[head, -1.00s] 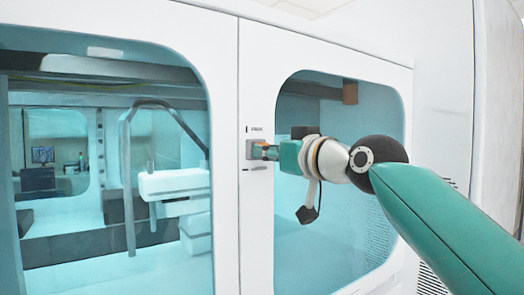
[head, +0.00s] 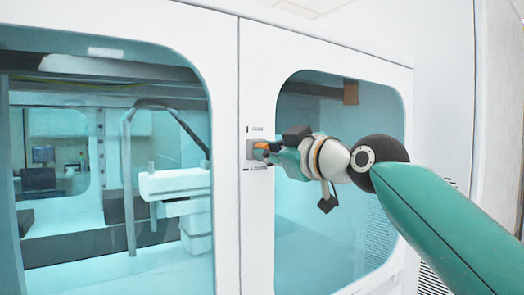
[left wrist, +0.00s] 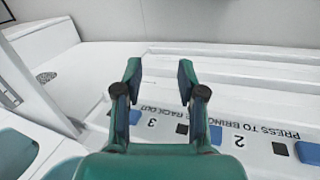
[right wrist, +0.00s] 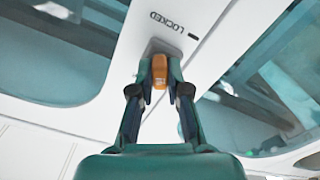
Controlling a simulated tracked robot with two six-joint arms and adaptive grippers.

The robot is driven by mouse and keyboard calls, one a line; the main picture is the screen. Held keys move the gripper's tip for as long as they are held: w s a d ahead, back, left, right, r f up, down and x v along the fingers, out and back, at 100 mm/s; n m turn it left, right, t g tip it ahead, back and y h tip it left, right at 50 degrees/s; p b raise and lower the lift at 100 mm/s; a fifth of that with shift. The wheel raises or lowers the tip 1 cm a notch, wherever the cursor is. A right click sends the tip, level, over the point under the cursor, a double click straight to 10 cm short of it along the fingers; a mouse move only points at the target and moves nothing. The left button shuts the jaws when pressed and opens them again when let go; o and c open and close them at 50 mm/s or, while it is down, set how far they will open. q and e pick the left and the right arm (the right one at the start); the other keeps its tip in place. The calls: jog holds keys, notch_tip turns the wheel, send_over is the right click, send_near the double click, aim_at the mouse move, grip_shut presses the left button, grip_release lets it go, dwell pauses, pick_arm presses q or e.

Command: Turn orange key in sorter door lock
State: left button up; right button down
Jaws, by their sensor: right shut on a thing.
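The orange key (head: 262,146) sits at a small grey lock (head: 251,150) on the white door frame, between two tinted windows. My right gripper (head: 271,152) is shut on the key, in front of the lock. In the right wrist view the key (right wrist: 160,72) stands between the fingertips, with the lock plate (right wrist: 158,47) directly behind it. How far it goes into the lock is hidden. A "LOCKED" label (right wrist: 173,25) is printed beside the lock. My left gripper (left wrist: 160,80) shows only in the left wrist view, open and empty.
The sorter's large left window (head: 60,220) and smaller right door window (head: 300,240) flank the lock. Below my left gripper is a white panel with blue pads (left wrist: 308,152) and printed numbers. My right arm crosses in front of the right window.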

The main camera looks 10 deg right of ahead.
dwell(0.3)
jog(key=shift+n, duration=1.8)
jog(key=n, duration=0.3)
jog(key=shift+r, duration=0.1)
jog(key=shift+n, duration=1.7)
